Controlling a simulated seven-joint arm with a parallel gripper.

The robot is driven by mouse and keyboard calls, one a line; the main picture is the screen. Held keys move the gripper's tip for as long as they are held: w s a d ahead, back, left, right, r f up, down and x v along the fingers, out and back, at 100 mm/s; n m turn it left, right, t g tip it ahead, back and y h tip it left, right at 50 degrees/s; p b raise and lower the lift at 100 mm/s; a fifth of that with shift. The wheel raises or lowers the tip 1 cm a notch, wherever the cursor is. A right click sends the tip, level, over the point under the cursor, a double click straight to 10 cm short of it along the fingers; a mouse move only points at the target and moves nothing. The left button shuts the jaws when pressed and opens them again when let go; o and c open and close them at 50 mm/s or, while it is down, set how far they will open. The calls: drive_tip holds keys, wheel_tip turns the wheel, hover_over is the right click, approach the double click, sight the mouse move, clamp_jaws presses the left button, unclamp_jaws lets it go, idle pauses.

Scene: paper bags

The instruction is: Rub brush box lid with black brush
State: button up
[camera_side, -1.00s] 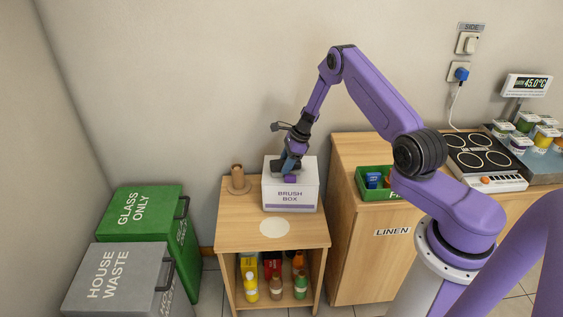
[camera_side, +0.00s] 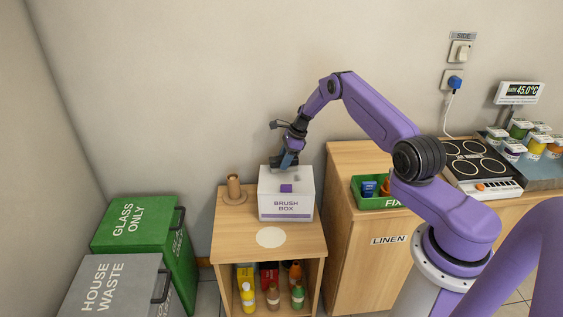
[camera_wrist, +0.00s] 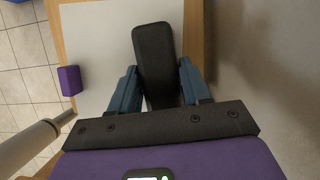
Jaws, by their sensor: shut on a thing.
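The brush box (camera_side: 300,208) is a white box labelled BRUSH BOX on a wooden stand. A small purple block (camera_side: 286,188) shows at the front of its lid; it also shows in the wrist view (camera_wrist: 69,80). My gripper (camera_side: 288,162) is at the back part of the lid. In the wrist view my gripper (camera_wrist: 157,88) is shut on the black brush (camera_wrist: 154,50), its blue fingers on both sides. The brush lies over the white lid (camera_wrist: 100,50). Whether it touches the lid is unclear.
A brown upright holder (camera_side: 233,188) stands left of the box. A pale round spot (camera_side: 270,237) lies on the clear front of the stand (camera_side: 237,245). Several bottles stand on its shelf. A green tray (camera_side: 395,202) is on the cabinet at right; green and grey bins are at left.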

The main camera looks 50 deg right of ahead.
sight(297, 157)
drive_tip(key=shift+s+d, duration=0.3)
drive_tip(key=shift+s, duration=0.05)
drive_tip(key=shift+s+a, duration=1.1)
drive_tip(key=shift+a, duration=0.3)
drive_tip(key=shift+s+a, duration=1.05)
drive_tip(key=shift+a, duration=0.3)
drive_tip(key=shift+s+a, duration=0.35)
drive_tip(key=shift+s, duration=0.15)
drive_tip(key=shift+s+d, duration=0.55)
drive_tip(key=shift+w+d, duration=1.25)
drive_tip(key=shift+d, duration=0.2)
drive_tip(key=shift+w+d, duration=1.2)
drive_tip(key=shift+d, duration=0.25)
drive_tip(key=shift+w+d, duration=0.1)
drive_tip(key=shift+d, duration=0.2)
drive_tip(key=shift+s+d, duration=0.45)
drive_tip(key=shift+s, duration=0.25)
drive_tip(key=shift+s+a, duration=0.85)
drive_tip(key=shift+a, duration=0.25)
drive_tip(key=shift+s+a, duration=0.9)
drive_tip(key=shift+a, duration=0.15)
drive_tip(key=shift+s+a, duration=0.85)
drive_tip(key=shift+a, duration=0.25)
wheel_tip(297, 157, up, 8)
